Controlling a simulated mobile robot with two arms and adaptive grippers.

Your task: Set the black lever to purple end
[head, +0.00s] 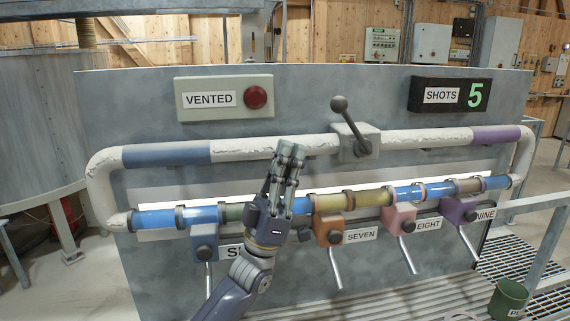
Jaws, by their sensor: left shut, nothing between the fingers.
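The black lever (351,124) has a round knob and rises from a grey box (357,140) on the white upper pipe. It leans up and to the left in the picture. The pipe's purple end (496,134) is at the right and its blue end (167,154) is at the left. My left gripper (290,150) is shut and empty, pointing up in front of the pipe, left of the lever and apart from it. My right gripper is not in view.
Below runs a coloured tube (360,200) with blue, orange, pink and purple valves and hanging handles. A VENTED box with a red button (256,97) and a SHOTS display (450,94) reading 5 are above. A green bucket (508,299) stands at lower right beside a railing (530,203).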

